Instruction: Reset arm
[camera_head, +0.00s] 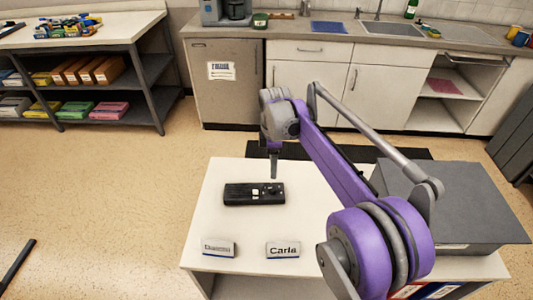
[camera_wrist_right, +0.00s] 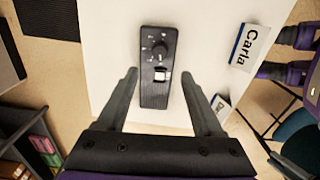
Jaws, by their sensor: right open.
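My right gripper (camera_head: 274,165) hangs above the far side of a white table (camera_head: 225,180), its fingers pointing down. In the right wrist view its two dark fingers (camera_wrist_right: 160,76) are spread apart, with nothing between them held. A black box-shaped device (camera_head: 237,194) with a knob and a small light-coloured part lies on the table, just nearer than the gripper. In the right wrist view the device (camera_wrist_right: 158,95) shows between and beyond the fingertips, apart from them. My left gripper is not in view.
Two name cards stand at the table's near edge: one reads Carla (camera_head: 283,249), the other (camera_head: 218,247) is blurred. A grey box (camera_head: 450,200) sits at the table's right. A counter (camera_head: 300,28) with cabinets and a shelf unit (camera_head: 100,45) stand behind. Floor at left is mostly clear.

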